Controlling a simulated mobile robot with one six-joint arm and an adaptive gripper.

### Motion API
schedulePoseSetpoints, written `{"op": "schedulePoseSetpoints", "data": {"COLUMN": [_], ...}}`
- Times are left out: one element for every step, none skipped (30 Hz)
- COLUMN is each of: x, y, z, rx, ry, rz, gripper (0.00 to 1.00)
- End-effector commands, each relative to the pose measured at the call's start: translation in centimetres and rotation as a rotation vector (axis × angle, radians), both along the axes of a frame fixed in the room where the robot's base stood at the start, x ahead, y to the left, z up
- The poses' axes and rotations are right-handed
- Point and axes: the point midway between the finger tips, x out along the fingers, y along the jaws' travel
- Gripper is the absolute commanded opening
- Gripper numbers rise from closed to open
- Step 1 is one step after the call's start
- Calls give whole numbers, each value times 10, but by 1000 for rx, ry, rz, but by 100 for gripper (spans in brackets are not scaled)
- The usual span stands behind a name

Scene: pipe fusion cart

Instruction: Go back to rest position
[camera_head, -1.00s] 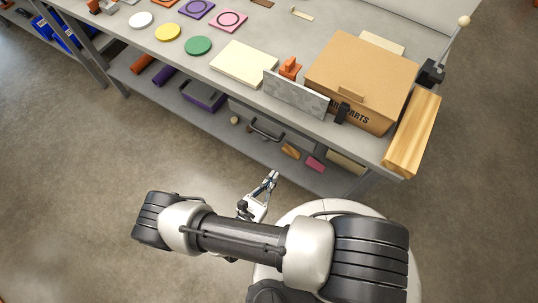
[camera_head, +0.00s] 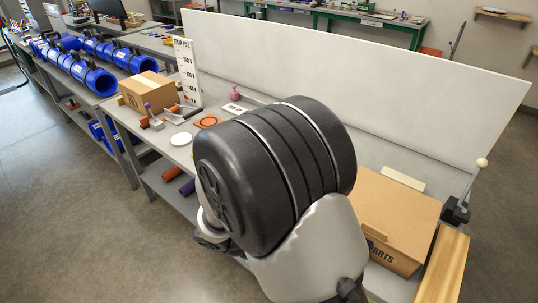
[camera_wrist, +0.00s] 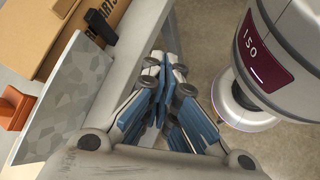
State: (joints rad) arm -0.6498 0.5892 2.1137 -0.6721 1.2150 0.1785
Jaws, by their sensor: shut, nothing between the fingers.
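My gripper (camera_wrist: 164,72) shows in the wrist view with its fingers together and nothing between them. It hangs beside the front edge of the grey workbench (camera_wrist: 150,25), over the gap between the bench and my own body. In the head view my arm fills the middle and hides the gripper and much of the bench.
A cardboard parts box (camera_head: 400,215) sits at the bench's right end, beside a wooden block (camera_head: 443,268) and a lever with a pale knob (camera_head: 481,163). A grey speckled plate (camera_wrist: 65,100) and an orange block (camera_wrist: 15,108) stand close left of my gripper. A white panel (camera_head: 400,100) backs the bench.

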Motion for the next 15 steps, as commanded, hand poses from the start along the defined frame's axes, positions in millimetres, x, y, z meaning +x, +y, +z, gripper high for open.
{"op": "schedulePoseSetpoints", "data": {"x": [-3, -5, -9, -13, -16, -20, -24, -27, -32, -36, -40, -45, -49, -52, -57], "y": [-7, -11, -15, -18, -21, -25, -28, -30, -33, -36, -38, -40, -42, -43, -45], "z": [18, 26, 37, 45, 52, 62, 69, 76, 85, 92, 98, 107, 113, 118, 126], "rx": [62, 99, 147, 183, 219, 267, 302, 338, 385, 420, 456, 501, 535, 569, 614], "ry": [-38, -57, -83, -104, -124, -155, -180, -203, -238, -265, -292, -330, -360, -390, -433], "rz": [-66, -101, -148, -183, -217, -261, -293, -324, -363, -394, -423, -460, -486, -511, -544], "gripper": [0, 0, 0, 0, 0, 0, 0, 0, 0, 0, 0, 0, 0, 0, 0]}}
